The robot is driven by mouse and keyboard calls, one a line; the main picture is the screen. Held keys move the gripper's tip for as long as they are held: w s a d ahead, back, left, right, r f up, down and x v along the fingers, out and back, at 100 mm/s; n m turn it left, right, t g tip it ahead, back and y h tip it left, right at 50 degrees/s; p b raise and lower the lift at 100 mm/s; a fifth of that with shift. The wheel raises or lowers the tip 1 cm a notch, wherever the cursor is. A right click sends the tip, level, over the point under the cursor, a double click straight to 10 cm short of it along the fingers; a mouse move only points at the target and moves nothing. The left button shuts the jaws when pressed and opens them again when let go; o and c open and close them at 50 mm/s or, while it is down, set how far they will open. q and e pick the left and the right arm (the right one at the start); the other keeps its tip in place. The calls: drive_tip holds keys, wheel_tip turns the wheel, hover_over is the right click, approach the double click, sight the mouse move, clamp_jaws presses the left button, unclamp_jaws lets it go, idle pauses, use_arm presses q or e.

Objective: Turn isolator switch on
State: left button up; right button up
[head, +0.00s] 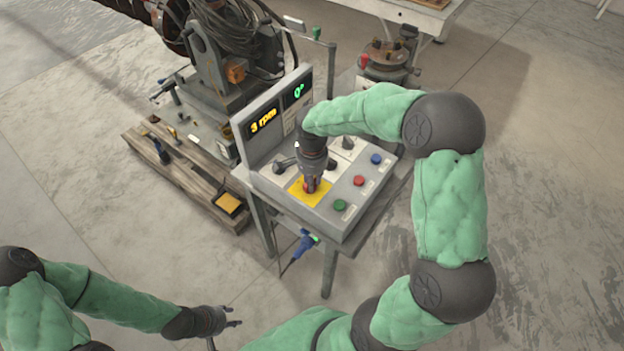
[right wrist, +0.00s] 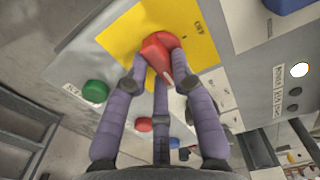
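The isolator switch (head: 311,187) is a red knob on a yellow plate (head: 324,191) at the front of the grey control box. In the right wrist view the red knob (right wrist: 155,52) sits between the fingertips of my right gripper (right wrist: 160,72). The fingers appear closed around the knob, with a white mark showing near its tip. In the head view my right gripper (head: 311,180) points down onto the switch and hides most of it. My left gripper (head: 233,316) is low in the head view, away from the box, open and empty.
The control box (head: 335,215) also carries a green button (head: 340,205), a red button (head: 359,181), a blue button (head: 376,159) and dark knobs (head: 285,165). Its display panel (head: 272,118) reads 3 rpm and 0°. A blue plug (head: 303,245) hangs below.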

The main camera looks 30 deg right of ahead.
drive_tip(key=o, duration=0.4)
drive_tip(key=shift+c, duration=0.2)
wheel_tip(320, 180, up, 12)
drive_tip(key=shift+f, duration=0.1)
idle(0.7)
